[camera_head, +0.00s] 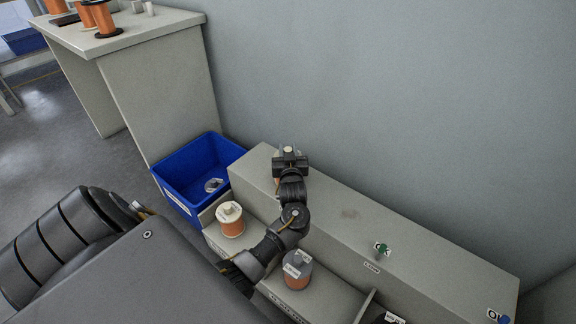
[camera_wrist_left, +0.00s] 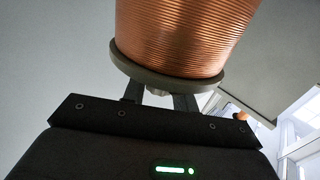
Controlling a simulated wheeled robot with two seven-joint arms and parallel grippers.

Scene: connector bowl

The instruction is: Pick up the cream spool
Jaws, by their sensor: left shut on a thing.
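My left gripper (camera_head: 290,165) is shut on a cream spool wound with copper wire, held above the back of the grey step bench. A second copper-wound spool with a cream top (camera_head: 231,220) stands on the lower step, left of my arm. A spool with a grey top (camera_head: 297,270) stands to the right. My right gripper is not in view.
A blue bin (camera_head: 168,190) with a pale ring-shaped thing inside stands left of the bench. A green knob (camera_head: 383,250) and a blue knob (camera_head: 504,319) sit on the upper step (camera_head: 330,205). A table (camera_head: 150,28) with more copper spools is at the upper left.

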